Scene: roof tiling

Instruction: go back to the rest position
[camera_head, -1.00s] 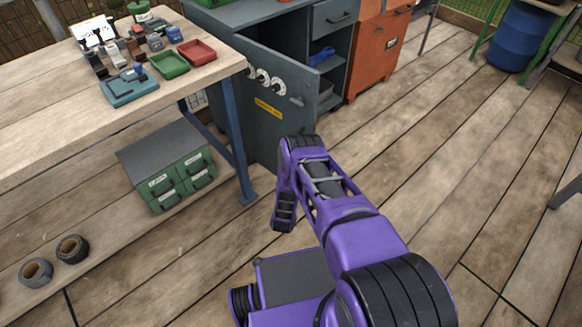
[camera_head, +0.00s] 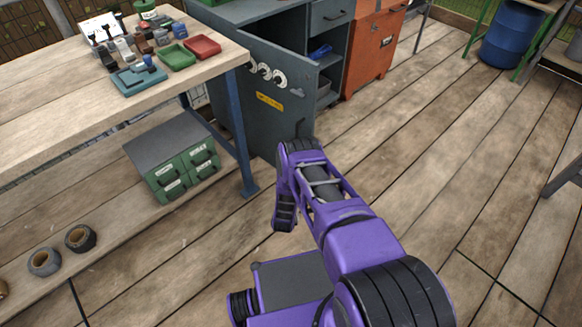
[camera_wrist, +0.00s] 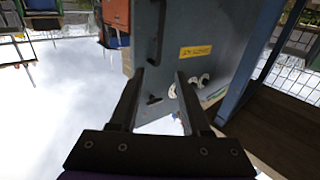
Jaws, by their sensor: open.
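My gripper (camera_wrist: 160,98) shows in the wrist view with its two dark fingers spread apart and nothing between them. The grey cabinet door (camera_wrist: 215,50) with a yellow label fills the area beyond the fingers, and the wrist picture is upside down. In the head view my purple arm is folded in front of my body, and the gripper's fingers cannot be made out there. The same cabinet door (camera_head: 268,125) stands open beyond the arm, apart from it as far as I can tell.
A wooden workbench (camera_head: 60,125) at left carries a red tray (camera_head: 203,47), a green tray (camera_head: 176,57) and small items. A green drawer box (camera_head: 183,175) and tape rolls (camera_head: 80,238) are below it. An orange cabinet (camera_head: 370,50) and blue barrel (camera_head: 512,37) stand behind. Floor at right is clear.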

